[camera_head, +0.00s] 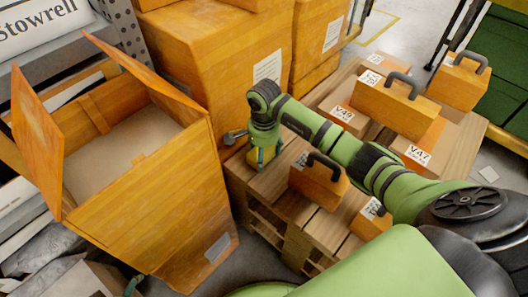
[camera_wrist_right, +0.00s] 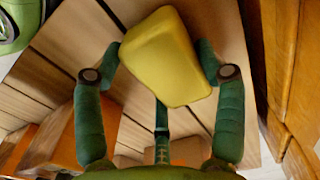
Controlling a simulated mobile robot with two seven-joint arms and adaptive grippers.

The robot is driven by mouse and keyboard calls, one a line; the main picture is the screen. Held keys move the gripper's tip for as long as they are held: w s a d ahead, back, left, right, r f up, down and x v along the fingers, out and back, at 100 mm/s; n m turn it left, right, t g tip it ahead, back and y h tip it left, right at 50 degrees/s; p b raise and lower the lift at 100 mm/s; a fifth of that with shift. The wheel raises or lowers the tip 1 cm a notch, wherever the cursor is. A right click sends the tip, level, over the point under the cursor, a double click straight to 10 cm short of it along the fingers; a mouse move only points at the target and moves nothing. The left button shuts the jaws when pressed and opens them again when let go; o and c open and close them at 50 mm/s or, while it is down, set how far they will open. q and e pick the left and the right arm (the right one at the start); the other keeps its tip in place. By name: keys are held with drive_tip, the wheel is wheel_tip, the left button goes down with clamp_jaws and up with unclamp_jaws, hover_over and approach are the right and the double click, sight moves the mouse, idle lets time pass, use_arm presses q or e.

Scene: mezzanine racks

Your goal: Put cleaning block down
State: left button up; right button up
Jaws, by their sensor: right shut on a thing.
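The cleaning block is a plain yellow block with rounded edges (camera_wrist_right: 165,58). In the head view my right gripper (camera_head: 263,157) points down over the left end of the wooden pallet (camera_head: 285,208), and mostly hides the block. Pallet slats show behind the block; I cannot tell whether it touches them. A small dark green piece at the bottom left of the head view may be the tip of my left gripper (camera_head: 133,286); its jaws do not show.
Orange cases with dark handles stand on the pallet, one (camera_head: 320,182) close to my right gripper, others (camera_head: 395,104) farther back. A large open orange carton (camera_head: 165,205) stands left of the pallet. Stacked closed cartons (camera_head: 215,60) rise behind. Bare slats lie around the gripper.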

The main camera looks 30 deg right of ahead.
use_arm(q)
drive_tip(key=shift+w+d+r, duration=0.1)
use_arm(e)
drive_tip(key=o, duration=1.2)
drive_tip(key=shift+c, duration=0.2)
wheel_tip(320, 180, up, 3)
drive_tip(key=shift+d+r+p, duration=0.1)
drive_tip(key=shift+r+p, duration=0.1)
drive_tip(key=shift+p, duration=0.45)
use_arm(q)
wheel_tip(320, 180, down, 7)
drive_tip(key=s+g+p, duration=0.1)
drive_tip(key=g, duration=0.1)
drive_tip(key=shift+s+a+p, duration=0.3)
drive_tip(key=shift+s+a, duration=0.1)
drive_tip(key=shift+a, duration=0.05)
use_arm(e)
wheel_tip(320, 180, up, 9)
